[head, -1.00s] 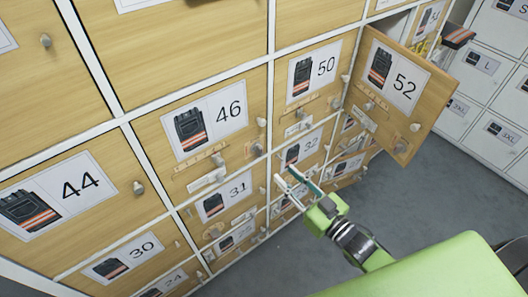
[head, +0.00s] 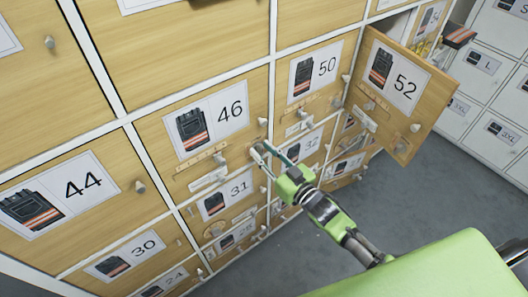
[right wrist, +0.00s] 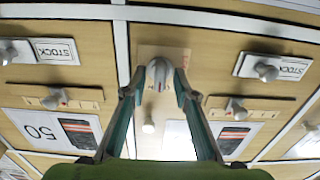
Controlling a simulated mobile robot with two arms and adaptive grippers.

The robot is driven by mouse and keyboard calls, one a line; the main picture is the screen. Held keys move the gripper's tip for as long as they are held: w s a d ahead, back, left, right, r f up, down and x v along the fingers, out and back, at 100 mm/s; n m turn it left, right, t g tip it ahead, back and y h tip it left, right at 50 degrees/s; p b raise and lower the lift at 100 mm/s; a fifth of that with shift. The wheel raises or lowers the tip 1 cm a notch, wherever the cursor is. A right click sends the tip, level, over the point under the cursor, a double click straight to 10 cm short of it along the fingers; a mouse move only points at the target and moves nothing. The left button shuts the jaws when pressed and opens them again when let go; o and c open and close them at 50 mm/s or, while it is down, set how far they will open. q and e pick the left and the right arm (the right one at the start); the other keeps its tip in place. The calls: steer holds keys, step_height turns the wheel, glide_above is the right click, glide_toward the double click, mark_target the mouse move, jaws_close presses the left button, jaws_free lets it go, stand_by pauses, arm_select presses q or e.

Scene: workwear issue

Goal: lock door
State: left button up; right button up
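The wooden door marked 46 (head: 181,102) is closed flush in the locker wall. It carries a round upper knob (head: 262,122) at its right edge. A lower knob (right wrist: 158,75) with a small red mark sits on a plate and shows between my fingers in the right wrist view. My right gripper (head: 262,150) is at this lower knob, at the lower right corner of door 46. Its two fingers stand open on either side of the knob, with small gaps showing. In the head view the gripper mostly hides that knob. My left gripper is not in view.
Door 52 (head: 432,97) hangs open to the right, above and beyond my right gripper. Door 50 (head: 335,88) beside 46 is closed. White lockers (head: 489,68) stand at the far right. Grey floor (head: 300,257) is clear below.

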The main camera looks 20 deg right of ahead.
jaws_close()
steer(key=shift+n, duration=0.4)
steer(key=n, duration=0.6)
steer(key=shift+a+n, duration=0.1)
steer(key=shift+n, duration=0.3)
steer(key=n, duration=0.4)
steer(key=shift+f+n+b, duration=0.15)
steer(key=shift+n+b, duration=0.15)
steer(key=n+b, duration=0.1)
steer(key=n, duration=0.4)
steer(key=shift+s+a+f+n+b, duration=0.1)
steer(key=shift+n+b, duration=0.2)
